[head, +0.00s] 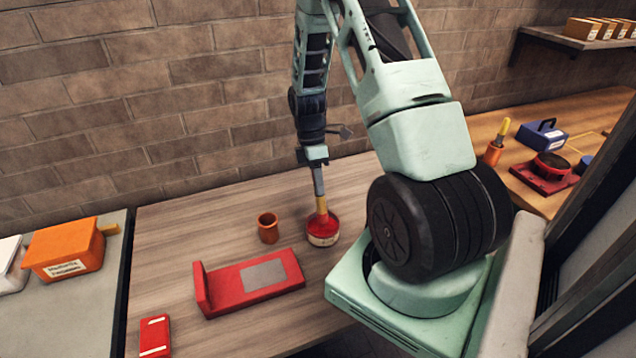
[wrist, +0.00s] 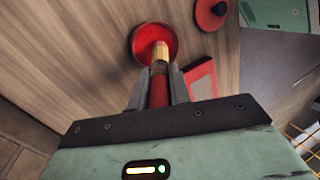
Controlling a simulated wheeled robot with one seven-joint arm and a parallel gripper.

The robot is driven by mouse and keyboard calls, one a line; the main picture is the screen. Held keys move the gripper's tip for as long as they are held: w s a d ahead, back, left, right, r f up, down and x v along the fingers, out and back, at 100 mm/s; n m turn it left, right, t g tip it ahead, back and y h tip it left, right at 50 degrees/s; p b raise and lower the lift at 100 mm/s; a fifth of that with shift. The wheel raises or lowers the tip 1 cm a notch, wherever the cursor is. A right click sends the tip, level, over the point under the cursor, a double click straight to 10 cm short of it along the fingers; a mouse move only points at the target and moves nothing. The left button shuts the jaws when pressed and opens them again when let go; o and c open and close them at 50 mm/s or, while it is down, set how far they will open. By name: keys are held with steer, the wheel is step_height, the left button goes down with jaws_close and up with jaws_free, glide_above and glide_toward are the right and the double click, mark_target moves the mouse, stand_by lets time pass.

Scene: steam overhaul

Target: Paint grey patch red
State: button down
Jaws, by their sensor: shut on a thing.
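My gripper (head: 319,187) is shut on a paintbrush (head: 321,205) and holds it nearly upright, lower end at the round paint tin (head: 323,238) with red contents and a pale label. In the wrist view the brush (wrist: 159,80) runs between the fingers (wrist: 155,88) to the red surface of the tin (wrist: 143,35).
An empty-looking orange cup (head: 268,228) stands left of the tin. A small red box (head: 155,337) lies at the bench's front left. An orange bin (head: 66,250) is on the left table. Right bench holds a blue box (head: 541,135) and red tray (head: 545,175). Bare wood lies behind the bracket.

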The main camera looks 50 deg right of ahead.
steer(key=shift+r+p, duration=1.85)
steer(key=shift+r, duration=0.65)
steer(key=shift+f, duration=0.1)
